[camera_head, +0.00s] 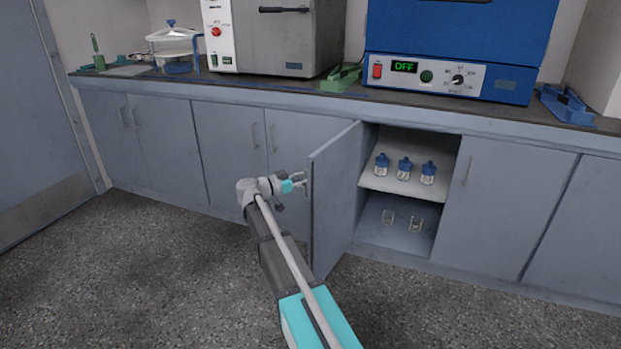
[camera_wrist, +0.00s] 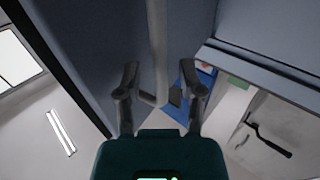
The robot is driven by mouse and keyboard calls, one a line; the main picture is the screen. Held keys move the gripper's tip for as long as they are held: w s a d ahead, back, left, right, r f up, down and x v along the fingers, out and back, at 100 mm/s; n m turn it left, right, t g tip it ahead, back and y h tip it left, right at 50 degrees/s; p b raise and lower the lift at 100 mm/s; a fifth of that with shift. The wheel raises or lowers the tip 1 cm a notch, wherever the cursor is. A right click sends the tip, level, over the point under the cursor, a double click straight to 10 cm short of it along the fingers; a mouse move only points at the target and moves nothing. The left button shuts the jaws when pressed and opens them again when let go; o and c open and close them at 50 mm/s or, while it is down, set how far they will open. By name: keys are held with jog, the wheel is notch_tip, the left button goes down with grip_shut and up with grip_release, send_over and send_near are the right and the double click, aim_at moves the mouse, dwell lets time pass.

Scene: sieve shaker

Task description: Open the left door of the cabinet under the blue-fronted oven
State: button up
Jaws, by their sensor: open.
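The blue-fronted oven (camera_head: 450,50) stands on the counter at the right in the head view. Under it, the cabinet's left door (camera_head: 334,205) is swung well outward, showing the shelf and lower compartment. My gripper (camera_head: 301,181) is at the outer face of this door, beside its free edge. In the wrist view my gripper (camera_wrist: 160,92) has its fingers spread, with the pale door handle (camera_wrist: 158,40) running between them. I cannot tell whether a finger touches the handle. The cabinet's right door (camera_head: 500,205) is closed.
Blue-capped bottles (camera_head: 404,168) stand on the shelf (camera_head: 375,181), with glass beakers (camera_head: 415,224) below. A grey oven (camera_head: 282,38) and a sieve-like glass vessel (camera_head: 172,45) are on the counter. Neighbouring cabinet doors (camera_head: 230,150) are closed. Speckled floor (camera_head: 150,280) is clear at the left.

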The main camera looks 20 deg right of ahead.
jog(key=a, duration=1.1)
jog(key=shift+s+a, duration=0.15)
jog(key=shift+a, duration=0.25)
